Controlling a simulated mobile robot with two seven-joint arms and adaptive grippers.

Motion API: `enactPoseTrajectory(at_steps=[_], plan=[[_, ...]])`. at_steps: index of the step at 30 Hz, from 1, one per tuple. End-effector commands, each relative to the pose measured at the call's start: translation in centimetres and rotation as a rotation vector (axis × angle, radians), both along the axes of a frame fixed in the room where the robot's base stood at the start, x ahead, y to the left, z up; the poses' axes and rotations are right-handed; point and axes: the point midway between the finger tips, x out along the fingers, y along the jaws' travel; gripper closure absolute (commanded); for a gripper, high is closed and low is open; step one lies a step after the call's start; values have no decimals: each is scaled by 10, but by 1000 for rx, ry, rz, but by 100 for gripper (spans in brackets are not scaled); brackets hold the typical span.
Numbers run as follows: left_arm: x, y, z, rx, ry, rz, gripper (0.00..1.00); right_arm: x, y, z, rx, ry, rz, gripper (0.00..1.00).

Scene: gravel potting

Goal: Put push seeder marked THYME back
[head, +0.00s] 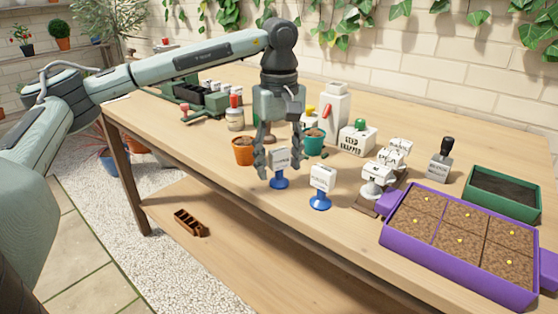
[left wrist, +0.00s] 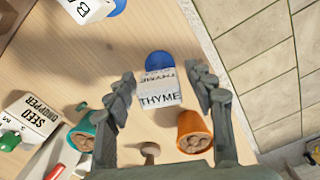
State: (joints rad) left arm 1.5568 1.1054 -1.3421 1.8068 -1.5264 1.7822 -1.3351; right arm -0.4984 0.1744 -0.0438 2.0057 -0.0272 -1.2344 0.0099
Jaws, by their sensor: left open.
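The push seeder marked THYME (head: 281,158) stands upright on its blue base on the table near the front edge. In the left wrist view its white block (left wrist: 160,95) shows the word THYME, with the blue part beyond it. My left gripper (head: 278,166) points down over the seeder. Its fingers are open on either side of the white block, and I see a gap on both sides in the left wrist view (left wrist: 160,80). My right gripper is in neither view.
A second blue-based seeder (head: 321,186) stands close by. An orange pot (head: 243,150) and a teal pot (head: 314,144) are just behind. White labelled blocks (head: 378,180), a purple seed tray (head: 395,243) and a green tray (head: 507,207) lie to the right.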

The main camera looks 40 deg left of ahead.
Motion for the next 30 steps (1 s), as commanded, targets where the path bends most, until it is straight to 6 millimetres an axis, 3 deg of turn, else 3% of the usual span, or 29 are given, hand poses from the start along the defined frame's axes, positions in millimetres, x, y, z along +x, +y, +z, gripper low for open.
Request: enactPoseTrajectory(at_steps=[5, 8, 21, 24, 30], plan=[[0, 0, 5, 0, -1, 0, 46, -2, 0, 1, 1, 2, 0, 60], [1, 0, 16, 0, -3, 0, 46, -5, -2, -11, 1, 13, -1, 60], [1, 0, 108, 0, -2, -1, 46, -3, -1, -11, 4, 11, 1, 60], [1, -1, 118, 0, -2, -1, 46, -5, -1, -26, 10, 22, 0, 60], [0, -1, 124, 0, 0, -2, 46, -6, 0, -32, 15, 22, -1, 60]])
